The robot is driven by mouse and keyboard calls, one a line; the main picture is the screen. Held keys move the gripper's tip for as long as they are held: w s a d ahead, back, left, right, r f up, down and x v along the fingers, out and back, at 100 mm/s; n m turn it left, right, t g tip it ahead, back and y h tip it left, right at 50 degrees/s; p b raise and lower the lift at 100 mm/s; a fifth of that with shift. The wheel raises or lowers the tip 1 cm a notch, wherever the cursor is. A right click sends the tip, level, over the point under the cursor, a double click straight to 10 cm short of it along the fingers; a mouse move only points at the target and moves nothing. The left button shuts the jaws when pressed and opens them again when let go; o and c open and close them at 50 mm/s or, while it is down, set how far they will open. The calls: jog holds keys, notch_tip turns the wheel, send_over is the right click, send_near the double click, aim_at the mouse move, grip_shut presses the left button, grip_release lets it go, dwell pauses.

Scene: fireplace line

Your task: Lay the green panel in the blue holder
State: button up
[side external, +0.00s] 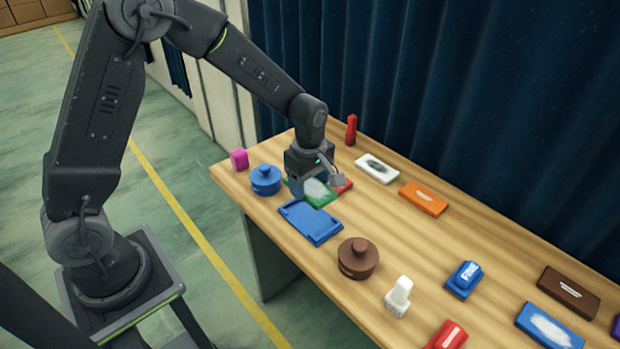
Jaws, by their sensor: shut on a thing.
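The green panel (322,201), with a pale patch on its top, lies flat under my gripper (323,184). My gripper points down and is shut on the panel, hiding part of it. I cannot tell whether the panel touches the table or is slightly raised. The blue holder (311,222), a shallow tray with raised edges, lies on the table just in front of the panel. The holder looks empty and is apart from my gripper.
A red piece (343,186) shows partly hidden beside my gripper. A blue round lidded pot (265,180) stands left, a brown one (357,258) right of the holder. White (377,169) and orange (423,198) panels lie behind. The table's middle right has free room.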

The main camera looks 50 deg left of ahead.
aim_at(310, 218)
jog(key=shift+f, duration=4.25)
jog(key=shift+f, duration=0.4)
jog(key=o, duration=1)
jog(key=shift+o, duration=0.2)
jog(key=shift+r, duration=0.1)
notch_tip(310, 218, up, 12)
jog(key=shift+r, duration=0.8)
